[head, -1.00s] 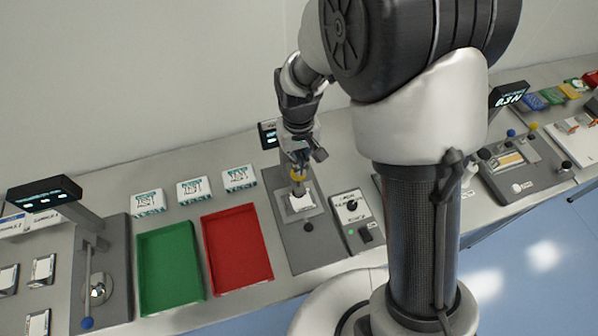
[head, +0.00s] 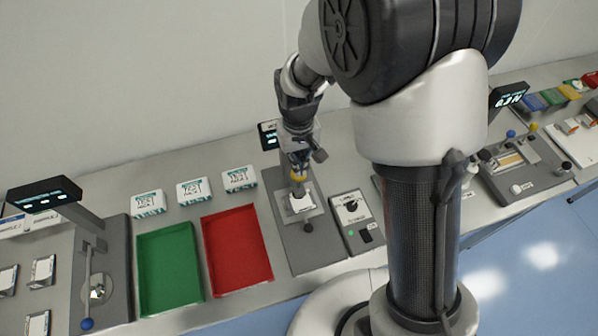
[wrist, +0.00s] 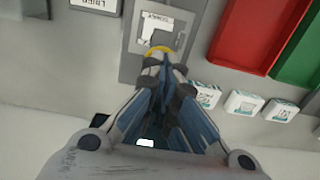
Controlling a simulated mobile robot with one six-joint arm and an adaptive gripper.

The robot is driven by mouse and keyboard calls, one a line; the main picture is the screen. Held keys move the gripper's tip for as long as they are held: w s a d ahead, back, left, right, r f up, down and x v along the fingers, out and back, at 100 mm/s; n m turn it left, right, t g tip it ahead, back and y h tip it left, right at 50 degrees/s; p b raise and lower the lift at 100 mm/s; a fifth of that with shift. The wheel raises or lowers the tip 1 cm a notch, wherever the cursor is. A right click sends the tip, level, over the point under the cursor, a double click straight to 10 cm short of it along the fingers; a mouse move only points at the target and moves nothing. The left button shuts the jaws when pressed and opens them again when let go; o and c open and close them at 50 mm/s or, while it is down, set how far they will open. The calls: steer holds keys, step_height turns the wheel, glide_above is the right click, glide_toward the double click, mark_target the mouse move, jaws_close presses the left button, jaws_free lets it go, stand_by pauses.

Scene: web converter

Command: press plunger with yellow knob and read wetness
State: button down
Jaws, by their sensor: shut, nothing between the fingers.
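The yellow knob (head: 298,178) of the plunger is right below my fingertips in the head view, above a white sample piece (head: 302,203) on the grey wetness tester (head: 297,248). In the wrist view the yellow knob (wrist: 160,48) shows as a ring edge just beyond the fingertips. My gripper (head: 298,168) is shut, empty between the fingers, and points down at the knob's top; it seems to touch it. The tester's dark display (head: 268,135) is partly hidden behind my arm, and its reading is not legible.
A green tray (head: 170,268) and a red tray (head: 236,250) lie left of the tester. Several white labelled boxes (head: 194,191) stand behind them. A control box with a dial (head: 351,208) is close on the right. A lever device (head: 100,280) stands further left.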

steer(key=shift+f, duration=0.1)
steer(key=shift+f+b, duration=2.5)
steer(key=shift+f, duration=0.7)
steer(key=shift+r, duration=0.15)
steer(key=shift+r+p, duration=3.35)
steer(key=shift+r, duration=1.1)
